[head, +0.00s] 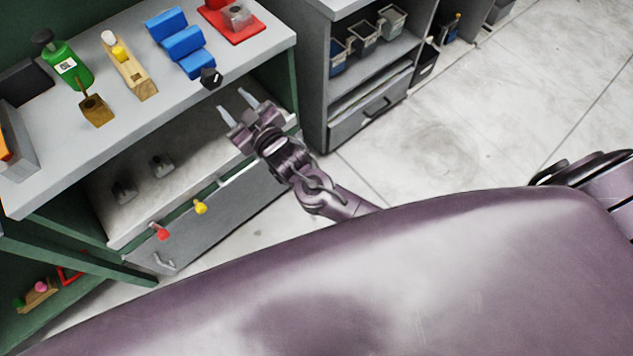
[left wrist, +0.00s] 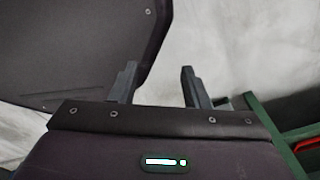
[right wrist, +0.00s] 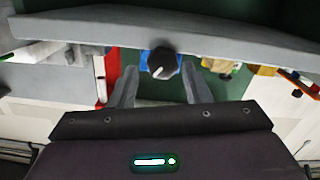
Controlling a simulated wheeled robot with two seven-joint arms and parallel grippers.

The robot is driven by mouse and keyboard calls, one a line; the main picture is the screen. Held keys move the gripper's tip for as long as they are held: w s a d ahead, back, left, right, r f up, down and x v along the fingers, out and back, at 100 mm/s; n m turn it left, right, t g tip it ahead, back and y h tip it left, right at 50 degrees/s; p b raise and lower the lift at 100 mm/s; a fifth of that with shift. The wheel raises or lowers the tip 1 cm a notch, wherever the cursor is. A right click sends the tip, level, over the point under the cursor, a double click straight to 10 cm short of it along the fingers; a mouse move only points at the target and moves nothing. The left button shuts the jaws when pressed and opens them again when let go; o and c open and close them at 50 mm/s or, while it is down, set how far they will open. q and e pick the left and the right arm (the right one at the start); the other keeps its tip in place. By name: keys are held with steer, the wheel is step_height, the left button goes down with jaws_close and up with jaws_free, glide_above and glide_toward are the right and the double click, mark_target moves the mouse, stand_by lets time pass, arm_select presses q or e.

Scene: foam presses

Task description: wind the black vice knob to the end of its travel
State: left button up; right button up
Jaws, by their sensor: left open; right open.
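The black vice knob (head: 211,78) sits at the front edge of the grey bench top, at the near end of the blue vice (head: 182,42). In the right wrist view the knob (right wrist: 162,62) is straight ahead with a white mark on its face, and part of the blue vice shows behind it. My right gripper (head: 233,103) is open and empty, just in front of the bench edge. Its fingers point toward the knob, one on each side in its wrist view, apart from it. My left gripper (left wrist: 159,68) is open and empty, away from the bench.
Below is a shelf with a drawer front carrying red (head: 159,231) and yellow (head: 200,207) knobs. A grey cabinet (head: 315,85) stands to the right; floor beyond is clear.

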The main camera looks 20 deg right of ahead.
arm_select(q)
steer(key=r+p, duration=0.1)
steer(key=w+r+p, duration=0.1)
steer(key=r+p, duration=0.3)
steer(key=shift+w, duration=0.25)
arm_select(e)
steer(key=s+d+f+g+h, duration=0.1)
steer(key=s+d+f, duration=0.3)
steer(key=f, duration=0.5)
steer(key=s+d+f+m+g+h, duration=0.1)
steer(key=s+d+f+g, duration=0.3)
steer(key=f, duration=0.5)
steer(key=s+d+f+g+h, duration=0.2)
steer(key=s+d+f, duration=0.2)
steer(key=f, duration=0.5)
steer(key=shift+d+g, duration=0.2)
steer(key=shift+g, duration=0.1)
